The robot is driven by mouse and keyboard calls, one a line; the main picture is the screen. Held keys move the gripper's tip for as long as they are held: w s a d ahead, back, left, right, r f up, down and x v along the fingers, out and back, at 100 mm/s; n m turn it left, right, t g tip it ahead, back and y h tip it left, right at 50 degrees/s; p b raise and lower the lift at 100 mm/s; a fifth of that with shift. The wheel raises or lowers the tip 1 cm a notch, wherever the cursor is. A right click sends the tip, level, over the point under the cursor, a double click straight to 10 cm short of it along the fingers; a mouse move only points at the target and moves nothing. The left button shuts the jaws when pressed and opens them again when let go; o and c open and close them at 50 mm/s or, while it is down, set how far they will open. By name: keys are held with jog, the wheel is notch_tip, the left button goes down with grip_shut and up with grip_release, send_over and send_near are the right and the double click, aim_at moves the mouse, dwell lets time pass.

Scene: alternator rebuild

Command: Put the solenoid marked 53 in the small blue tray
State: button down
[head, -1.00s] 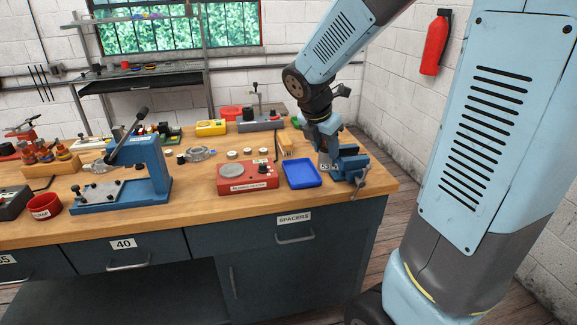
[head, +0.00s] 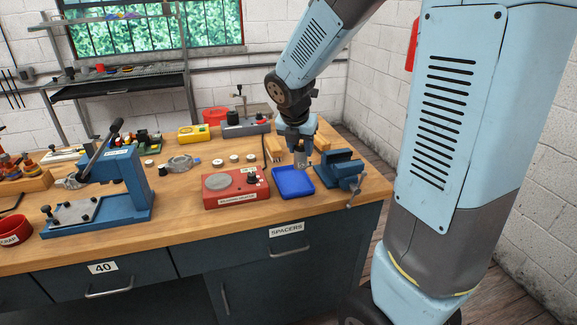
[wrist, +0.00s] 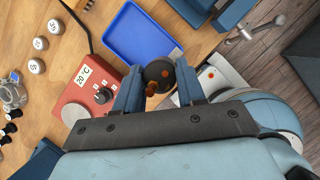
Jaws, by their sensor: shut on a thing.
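My gripper (head: 301,150) points down and is shut on a solenoid (head: 302,160), above the right back part of the small blue tray (head: 293,184). In the wrist view the solenoid (wrist: 158,72) shows its dark round end with copper-coloured terminals, between the two blue fingers (wrist: 158,90). A pale marking shows on its side in the head view, but I cannot read the number. The tray (wrist: 130,30) looks empty in the wrist view, and the solenoid overlaps its near edge there. How high the solenoid is above the tray is hard to tell.
A blue vise (head: 342,170) stands just right of the tray. A red heater box (head: 235,188) stands to its left, with a cable. Several small pale cylinders (head: 234,158) and a metal housing (head: 180,163) lie further left. A blue press (head: 110,190) stands beyond.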

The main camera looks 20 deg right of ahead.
jog(key=w+f, duration=0.3)
jog(key=w+a+f, duration=0.1)
jog(key=w+f, duration=0.2)
jog(key=shift+a+f, duration=0.2)
jog(key=shift+f, duration=1.55)
jog(key=shift+f, duration=0.15)
jog(key=c, duration=0.7)
grip_release()
jog(key=shift+o, duration=0.2)
